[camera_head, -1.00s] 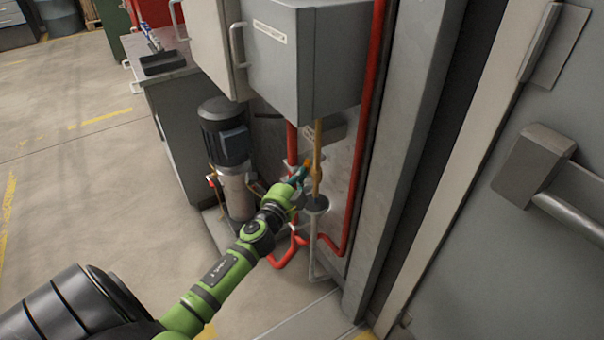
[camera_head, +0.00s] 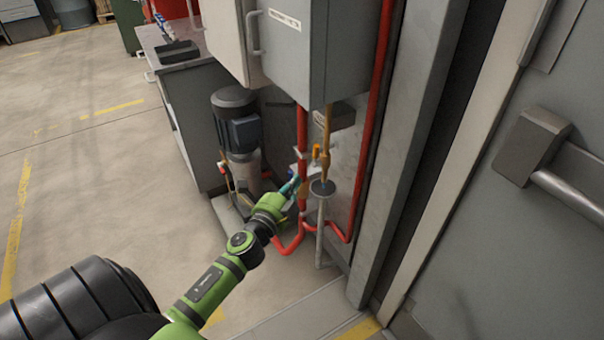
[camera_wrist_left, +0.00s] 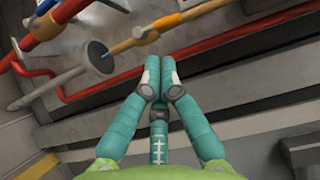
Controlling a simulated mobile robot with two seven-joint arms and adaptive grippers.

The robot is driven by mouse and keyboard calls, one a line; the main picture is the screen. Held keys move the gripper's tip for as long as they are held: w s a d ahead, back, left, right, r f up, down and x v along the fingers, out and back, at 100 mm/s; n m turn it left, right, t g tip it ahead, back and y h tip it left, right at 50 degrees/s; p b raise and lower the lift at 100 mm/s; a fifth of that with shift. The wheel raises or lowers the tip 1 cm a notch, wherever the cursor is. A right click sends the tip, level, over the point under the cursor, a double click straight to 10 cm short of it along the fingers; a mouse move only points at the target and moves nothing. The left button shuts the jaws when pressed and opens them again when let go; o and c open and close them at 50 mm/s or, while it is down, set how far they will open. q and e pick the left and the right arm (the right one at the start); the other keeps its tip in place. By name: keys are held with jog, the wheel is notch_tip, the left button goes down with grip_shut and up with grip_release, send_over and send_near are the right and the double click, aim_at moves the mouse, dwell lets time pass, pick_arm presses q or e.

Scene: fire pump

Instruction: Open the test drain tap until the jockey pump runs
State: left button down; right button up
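The test drain tap has a small orange handle (camera_head: 317,152) on a brass pipe (camera_head: 326,148) under the grey cabinet. In the left wrist view the handle (camera_wrist_left: 145,32) sticks out from the brass pipe. The pipe's end points into a round grey funnel (camera_head: 322,187); a small blue bit shows there, and I cannot tell if it is water. My left gripper (camera_head: 291,186) is left of and below the handle, apart from it. Its teal fingers (camera_wrist_left: 158,72) are together with nothing visible between them. The jockey pump (camera_head: 237,130) stands upright at left. My right gripper is out of view.
Red pipes (camera_head: 301,135) run behind the gripper and right of the tap (camera_head: 373,120). A grey cabinet (camera_head: 322,60) hangs above. A grey column and a door with a push bar (camera_head: 580,210) stand at right. Floor at left is clear.

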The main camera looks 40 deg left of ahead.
aim_at(317, 155)
pick_arm(q)
jog(key=s, duration=0.4)
jog(key=w+d+n+g+y+b, duration=0.2)
jog(key=w+d+n+y+b, duration=0.35)
jog(key=d, duration=0.55)
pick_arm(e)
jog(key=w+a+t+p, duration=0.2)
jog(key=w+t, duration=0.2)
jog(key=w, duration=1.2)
pick_arm(q)
jog(key=shift+m+y, duration=0.65)
jog(key=shift+m, duration=0.2)
jog(key=x, duration=0.4)
jog(key=a+x, duration=0.1)
jog(key=x, duration=0.3)
jog(key=s+x, duration=0.1)
jog(key=x, duration=0.3)
jog(key=shift+w+a+r, duration=0.2)
jog(key=shift+a+r, duration=0.15)
jog(key=shift+a, duration=0.1)
jog(key=shift+w+a+p, duration=0.1)
jog(key=shift+a+p, duration=0.2)
jog(key=shift+a, duration=0.15)
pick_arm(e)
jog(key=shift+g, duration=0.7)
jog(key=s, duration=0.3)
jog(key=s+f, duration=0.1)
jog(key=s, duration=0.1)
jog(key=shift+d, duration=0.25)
